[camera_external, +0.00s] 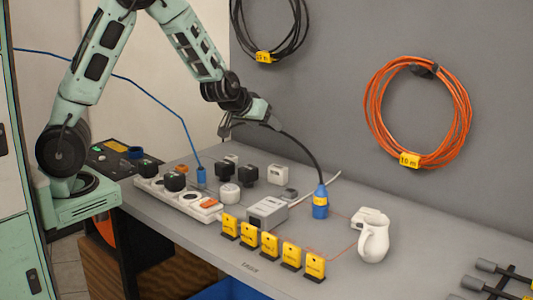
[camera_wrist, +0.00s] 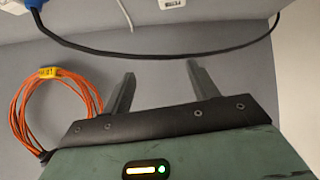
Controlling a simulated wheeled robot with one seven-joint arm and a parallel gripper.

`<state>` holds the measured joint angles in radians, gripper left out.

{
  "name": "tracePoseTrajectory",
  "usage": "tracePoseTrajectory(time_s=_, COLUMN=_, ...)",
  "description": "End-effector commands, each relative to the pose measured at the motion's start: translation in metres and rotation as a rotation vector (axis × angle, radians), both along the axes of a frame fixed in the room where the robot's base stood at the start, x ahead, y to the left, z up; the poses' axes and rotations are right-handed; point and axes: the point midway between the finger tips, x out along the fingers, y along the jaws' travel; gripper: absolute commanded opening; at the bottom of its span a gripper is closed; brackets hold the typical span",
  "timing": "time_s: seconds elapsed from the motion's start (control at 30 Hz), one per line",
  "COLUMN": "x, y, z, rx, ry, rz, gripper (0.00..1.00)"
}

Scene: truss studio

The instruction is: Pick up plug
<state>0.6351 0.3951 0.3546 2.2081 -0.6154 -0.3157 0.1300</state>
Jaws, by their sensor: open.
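Several plugs are on the grey bench, and I cannot tell which one the task names. A blue plug (camera_external: 320,203) with a black cable stands upright right of the bench's middle; a blue end of a black cable shows in the wrist view (camera_wrist: 33,4). A smaller blue plug (camera_external: 201,175) on a blue cable is by the power strip (camera_external: 190,199). Black plugs (camera_external: 249,174) sit nearby, and one black plug (camera_external: 174,182) is on the strip. My gripper (camera_external: 224,128) is open and empty above the back of the bench; its fingers (camera_wrist: 160,72) hold nothing in the wrist view.
A row of yellow tags (camera_external: 269,245) lines the front. A grey box (camera_external: 267,212) and white jug (camera_external: 373,238) stand behind it. An orange cable coil (camera_external: 418,112) and a black coil (camera_external: 268,30) hang on the wall. The black cable arcs close to my gripper.

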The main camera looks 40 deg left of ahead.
Motion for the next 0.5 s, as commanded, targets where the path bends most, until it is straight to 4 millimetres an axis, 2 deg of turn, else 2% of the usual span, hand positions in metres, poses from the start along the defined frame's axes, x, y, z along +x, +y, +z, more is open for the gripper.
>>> tracePoseTrajectory(time_s=0.03, x=0.002, y=-0.032, z=0.0, rx=0.019, ry=-0.044, rz=-0.03, gripper=0.6)
tracePoseTrajectory(time_s=0.1, x=0.004, y=-0.065, z=0.0, rx=0.038, ry=-0.109, rz=-0.048, gripper=0.6)
tracePoseTrajectory(time_s=0.2, x=0.0, y=-0.102, z=0.001, rx=0.061, ry=-0.186, rz=-0.069, gripper=0.6)
tracePoseTrajectory(time_s=0.5, x=-0.026, y=-0.184, z=0.004, rx=0.117, ry=-0.37, rz=-0.112, gripper=0.6)
